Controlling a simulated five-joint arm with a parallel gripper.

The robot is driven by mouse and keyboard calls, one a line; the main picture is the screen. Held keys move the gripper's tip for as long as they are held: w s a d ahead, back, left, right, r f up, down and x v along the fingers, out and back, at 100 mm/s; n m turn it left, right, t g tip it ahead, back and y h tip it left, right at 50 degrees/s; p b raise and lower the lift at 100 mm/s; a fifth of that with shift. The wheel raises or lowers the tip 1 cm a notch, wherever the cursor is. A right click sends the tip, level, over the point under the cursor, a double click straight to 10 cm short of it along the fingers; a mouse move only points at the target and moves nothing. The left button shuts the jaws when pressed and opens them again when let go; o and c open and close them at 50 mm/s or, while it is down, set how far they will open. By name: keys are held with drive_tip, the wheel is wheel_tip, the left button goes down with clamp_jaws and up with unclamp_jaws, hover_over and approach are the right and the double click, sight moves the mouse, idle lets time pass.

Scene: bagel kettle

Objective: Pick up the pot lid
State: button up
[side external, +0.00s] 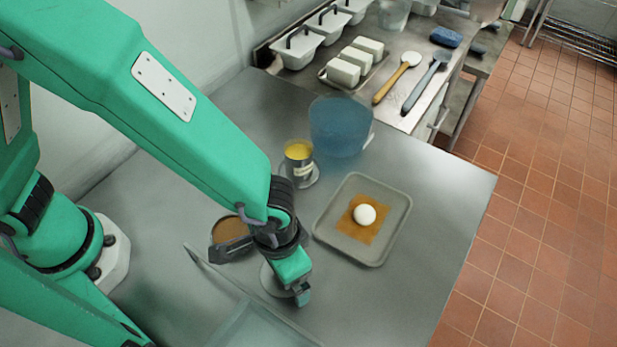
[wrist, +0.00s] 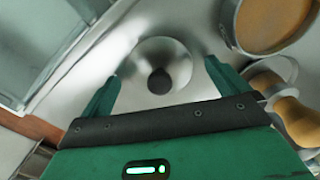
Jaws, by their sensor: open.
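The pot lid is a round metal disc with a dark knob in the middle. It lies on the grey table under my gripper and is partly hidden by it in the side view (side external: 272,283). In the wrist view, the lid (wrist: 180,58) and its knob (wrist: 158,80) show between the two green fingers. My gripper (wrist: 160,88) is open, with one finger on either side of the lid's near part. It points down over the lid in the side view (side external: 296,286). I cannot tell whether the fingers touch the lid.
A round brown-filled container (side external: 230,229) is close behind my gripper. A can with a yellow top (side external: 298,150) and a blue bucket (side external: 338,128) stand farther back. A tray (side external: 326,212) with a white ball is on the right. A clear bin (side external: 262,328) is in front.

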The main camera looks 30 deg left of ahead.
idle(0.3)
drive_tip(key=c, duration=1.1)
drive_tip(key=shift+r, duration=0.35)
clamp_jaws()
drive_tip(key=shift+r, duration=4.7)
